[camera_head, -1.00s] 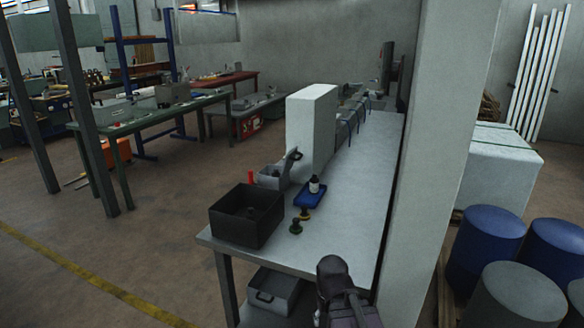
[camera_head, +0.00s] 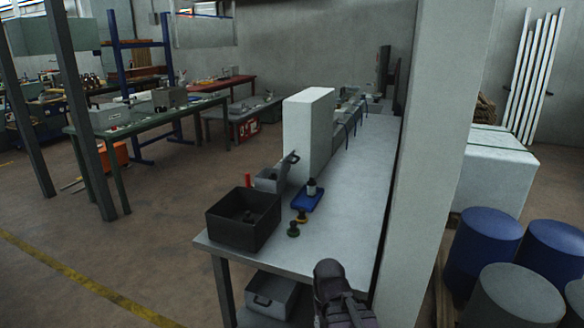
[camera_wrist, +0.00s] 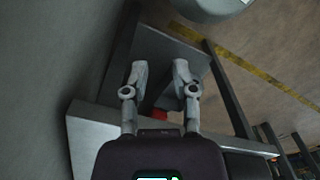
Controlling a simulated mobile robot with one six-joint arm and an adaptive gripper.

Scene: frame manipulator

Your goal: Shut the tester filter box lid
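A small grey box (camera_head: 268,180) stands on the long bench, against the tall white cabinet. It looks like the tester filter box. Its lid (camera_head: 287,164) appears raised, with a dark handle at the upper right. My arm shows at the bottom of the head view, well nearer than the box, and the fingertips cannot be made out there. In the wrist view my gripper (camera_wrist: 161,72) is open, with its two fingers apart and nothing held between them. The filter box cannot be identified in the wrist view.
A dark open bin (camera_head: 243,222) stands on the bench's near corner, in front of the box. A blue tray (camera_head: 307,200) with a dark bottle and several small knobs are beside it. A pale column (camera_head: 440,150) rises along the right. The bench's right half is clear.

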